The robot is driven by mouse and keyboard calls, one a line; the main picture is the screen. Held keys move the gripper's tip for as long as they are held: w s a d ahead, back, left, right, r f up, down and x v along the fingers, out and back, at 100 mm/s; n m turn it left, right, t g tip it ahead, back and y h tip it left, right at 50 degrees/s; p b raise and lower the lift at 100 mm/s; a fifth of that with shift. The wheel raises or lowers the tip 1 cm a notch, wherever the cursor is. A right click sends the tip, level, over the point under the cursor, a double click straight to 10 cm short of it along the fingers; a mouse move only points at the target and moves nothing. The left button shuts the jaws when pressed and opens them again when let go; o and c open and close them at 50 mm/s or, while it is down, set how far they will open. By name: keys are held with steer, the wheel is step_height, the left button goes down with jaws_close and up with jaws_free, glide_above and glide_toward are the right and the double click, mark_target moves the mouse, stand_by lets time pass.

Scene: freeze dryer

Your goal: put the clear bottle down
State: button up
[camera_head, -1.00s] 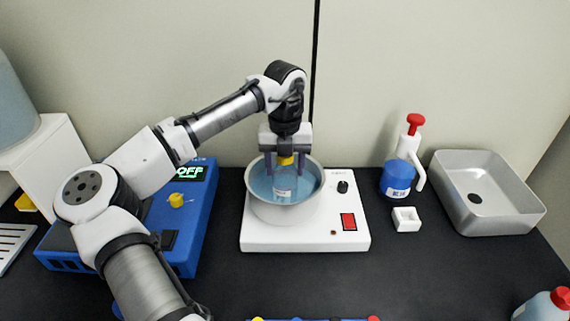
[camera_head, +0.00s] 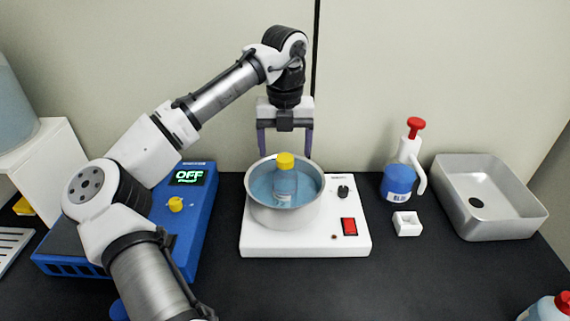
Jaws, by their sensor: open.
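The clear bottle (camera_head: 285,183) with a yellow cap stands upright in the blue liquid inside a round metal pot (camera_head: 284,216). The pot sits on a white heater base (camera_head: 265,243) with a black knob and a red switch. My gripper (camera_head: 284,154) is open and empty. Its two purple-grey fingers are spread, above and behind the bottle's cap, apart from it. The lower part of the bottle shows through the liquid.
A blue device (camera_head: 190,220) reading OFF stands at the left. At the right are a red-topped wash bottle (camera_head: 399,180), a small white holder (camera_head: 407,224) and a metal sink-like basin (camera_head: 490,215). The black counter in front is mostly clear.

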steer(key=shift+r, duration=2.6)
